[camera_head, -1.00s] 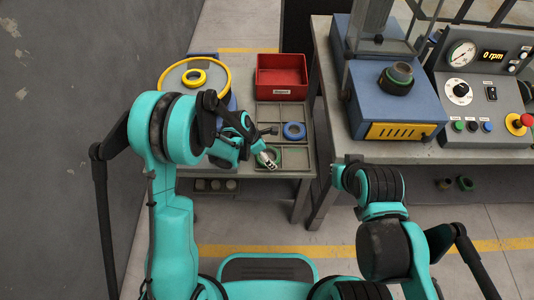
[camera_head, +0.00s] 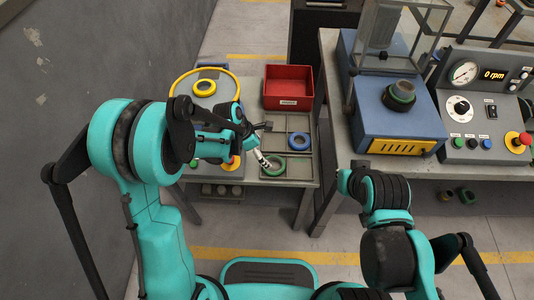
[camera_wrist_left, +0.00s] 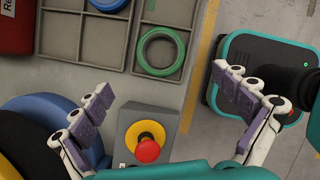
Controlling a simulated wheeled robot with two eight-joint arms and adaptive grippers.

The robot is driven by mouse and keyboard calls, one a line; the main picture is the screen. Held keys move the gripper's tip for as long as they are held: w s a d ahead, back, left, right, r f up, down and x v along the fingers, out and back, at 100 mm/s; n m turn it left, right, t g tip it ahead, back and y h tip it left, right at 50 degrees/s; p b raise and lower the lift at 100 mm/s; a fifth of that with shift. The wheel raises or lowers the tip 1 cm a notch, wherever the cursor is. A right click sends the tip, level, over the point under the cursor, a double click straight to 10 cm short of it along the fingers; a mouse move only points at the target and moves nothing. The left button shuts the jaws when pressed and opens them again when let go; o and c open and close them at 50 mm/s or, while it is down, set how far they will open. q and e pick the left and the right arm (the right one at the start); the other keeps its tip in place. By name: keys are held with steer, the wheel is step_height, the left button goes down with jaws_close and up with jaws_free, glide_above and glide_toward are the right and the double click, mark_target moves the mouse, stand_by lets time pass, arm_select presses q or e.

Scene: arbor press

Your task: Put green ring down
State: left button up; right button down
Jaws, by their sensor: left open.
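The green ring (camera_head: 273,165) lies flat in the front left compartment of the grey divided tray (camera_head: 312,166). In the left wrist view the green ring (camera_wrist_left: 140,53) shows whole, inside its compartment near the tray's edge. My left gripper (camera_head: 263,161) is just left of the ring in the head view and partly overlaps it. In the left wrist view my left gripper (camera_wrist_left: 168,100) has its fingers wide apart, with nothing between them and the ring apart from both. My right gripper cannot be made out.
A blue ring (camera_head: 291,141) lies in another compartment. A red bin (camera_head: 288,101) stands behind the tray. A yellow ring (camera_head: 204,92) sits on a round yellow-rimmed fixture to the left. A red button (camera_wrist_left: 148,150) on a yellow base is close to my left gripper.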

arm_select(q)
steer(key=shift+s+a+r, duration=0.1)
steer(key=shift+a+r, duration=0.15)
steer(key=shift+r, duration=0.4)
steer(key=s+a+r+m+t+y, duration=0.2)
steer(key=s+a+r+m, duration=0.4)
steer(key=m, duration=0.5)
steer(key=s+a+r+m+t+y, duration=0.2)
steer(key=s+a+r+m+t, duration=0.1)
steer(key=s+a+r+m, duration=0.4)
steer(key=shift+s+r+m, duration=1.45)
steer(key=shift+s+m, duration=0.6)
steer(key=shift+m, duration=0.15)
